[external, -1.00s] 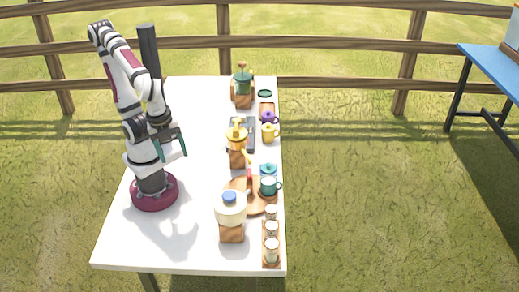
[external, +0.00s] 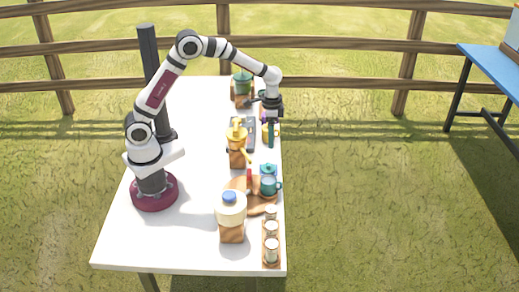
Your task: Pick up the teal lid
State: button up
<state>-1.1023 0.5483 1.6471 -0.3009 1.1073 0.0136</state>
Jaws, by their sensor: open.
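A teal mug (external: 268,187) stands on the round wooden board near the table's right edge. Just behind it is a small blue-teal piece (external: 268,169) that looks like a lid; it is too small to be sure. A dark green round piece at the far right end, seen earlier, is now mostly hidden behind my wrist. My gripper (external: 271,146) points down, open, at the table's right side. In the picture it overlaps the yellow mug (external: 265,133) and sits above the blue-teal piece. I see nothing held, and its height cannot be told.
A yellow-topped dispenser (external: 236,138) stands left of my gripper. A cream jug with a blue cap (external: 231,209) is nearer. Several jars on a wooden rack (external: 271,245) line the front right edge. A green-topped container (external: 242,84) stands far back.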

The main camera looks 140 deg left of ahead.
aim_at(269, 164)
jog(key=f, duration=1.2)
jog(key=shift+s+d, duration=0.1)
jog(key=shift+s, duration=0.25)
grip_shut()
